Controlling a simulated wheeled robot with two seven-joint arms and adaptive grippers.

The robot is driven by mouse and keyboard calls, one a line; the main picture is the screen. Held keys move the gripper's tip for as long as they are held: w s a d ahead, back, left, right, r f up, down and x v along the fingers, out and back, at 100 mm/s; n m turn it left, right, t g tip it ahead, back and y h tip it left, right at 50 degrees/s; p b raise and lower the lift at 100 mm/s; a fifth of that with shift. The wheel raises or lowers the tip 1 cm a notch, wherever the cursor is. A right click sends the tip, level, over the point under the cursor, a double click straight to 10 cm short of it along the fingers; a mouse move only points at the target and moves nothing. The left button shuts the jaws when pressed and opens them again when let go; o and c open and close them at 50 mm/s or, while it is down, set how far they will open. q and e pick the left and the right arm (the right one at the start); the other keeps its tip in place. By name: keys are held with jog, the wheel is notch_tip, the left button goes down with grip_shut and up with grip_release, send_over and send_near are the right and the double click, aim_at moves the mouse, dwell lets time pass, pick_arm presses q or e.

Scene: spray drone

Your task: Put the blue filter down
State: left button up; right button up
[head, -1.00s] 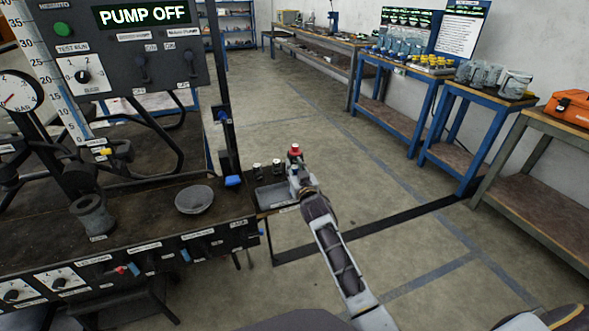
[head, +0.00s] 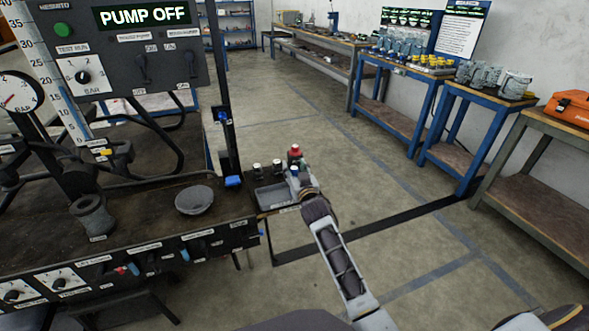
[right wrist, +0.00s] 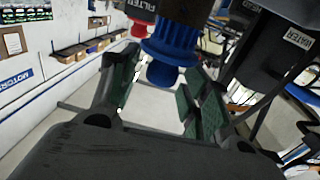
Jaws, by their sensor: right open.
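The blue filter (right wrist: 172,48) hangs cap down between the spread green-padded fingers of my right gripper (right wrist: 163,78) in the right wrist view. The gripper is open, and gaps show beside the blue part. The filter's upper end is cut off by the picture's top edge. My left gripper is not in view.
A grey bowl (head: 194,200) sits on the bench. Open floor lies to the right, before blue-framed tables (head: 400,113).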

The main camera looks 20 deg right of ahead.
jog(key=shift+s, duration=0.6)
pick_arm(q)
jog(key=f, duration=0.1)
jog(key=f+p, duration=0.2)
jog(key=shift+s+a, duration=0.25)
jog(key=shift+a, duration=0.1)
pick_arm(e)
jog(key=s, duration=1)
jog(key=shift+s+a, duration=0.15)
jog(key=shift+a, duration=0.1)
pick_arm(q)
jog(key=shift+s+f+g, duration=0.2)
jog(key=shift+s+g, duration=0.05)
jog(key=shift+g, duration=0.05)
